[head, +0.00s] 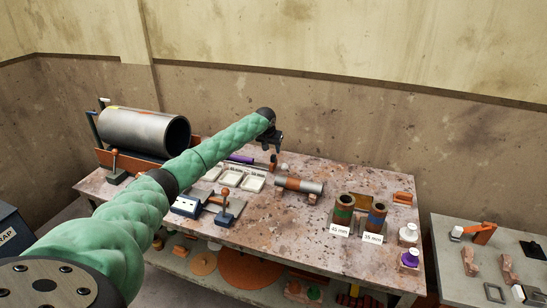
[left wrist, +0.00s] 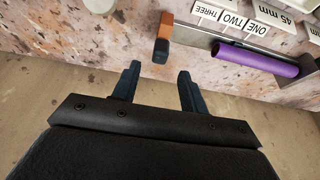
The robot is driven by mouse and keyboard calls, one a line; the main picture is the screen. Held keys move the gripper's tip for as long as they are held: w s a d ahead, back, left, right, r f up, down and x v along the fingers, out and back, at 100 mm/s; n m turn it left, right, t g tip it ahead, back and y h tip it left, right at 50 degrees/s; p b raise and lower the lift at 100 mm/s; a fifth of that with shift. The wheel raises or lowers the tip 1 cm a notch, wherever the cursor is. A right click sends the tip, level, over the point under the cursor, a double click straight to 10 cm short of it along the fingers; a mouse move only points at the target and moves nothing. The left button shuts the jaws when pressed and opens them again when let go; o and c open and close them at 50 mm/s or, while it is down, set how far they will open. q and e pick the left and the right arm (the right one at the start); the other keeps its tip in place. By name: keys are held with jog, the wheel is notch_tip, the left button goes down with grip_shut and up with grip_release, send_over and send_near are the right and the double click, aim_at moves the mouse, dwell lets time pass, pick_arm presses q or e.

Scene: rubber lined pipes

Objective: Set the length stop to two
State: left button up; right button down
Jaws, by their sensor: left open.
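In the left wrist view a small block, orange with a dark end (left wrist: 162,42), stands at the left end of a grey rail (left wrist: 205,36); it looks like the length stop. White labels along the rail read THREE (left wrist: 209,12), TWO (left wrist: 234,20) and ONE (left wrist: 264,29), from left to right. The block is to the left of the THREE label. A purple tube (left wrist: 258,60) lies along the rail at the right. My left gripper (left wrist: 157,86) is open and empty, with the block just beyond its fingertips. It also shows in the head view (head: 277,143), above the bench's back edge.
On the bench (head: 300,225) are white trays (head: 228,175), a large grey pipe (head: 145,130) at left and a copper-banded pipe (head: 299,185) right of the gripper. Two lined pipes labelled 45 mm (head: 343,208) and 35 mm (head: 376,216) stand at right.

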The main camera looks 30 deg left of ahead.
aim_at(273, 155)
pick_arm(q)
jog(key=p+x, duration=0.1)
jog(key=x, duration=0.3)
jog(key=shift+w+f, duration=0.2)
jog(key=shift+f, duration=0.1)
jog(key=shift+p+x, duration=0.4)
jog(key=shift+x, duration=0.5)
pick_arm(e)
jog(key=shift+s+d+f, duration=0.5)
jog(key=shift+s+f, duration=0.2)
jog(key=shift+f, duration=0.1)
jog(key=shift+s+d+f, duration=0.45)
jog(key=shift+s+f, duration=0.2)
jog(key=shift+f, duration=0.1)
pick_arm(q)
jog(key=shift+s, duration=0.1)
grip_shut()
pick_arm(e)
jog(key=shift+w+d, duration=0.1)
jog(key=shift+w, duration=0.05)
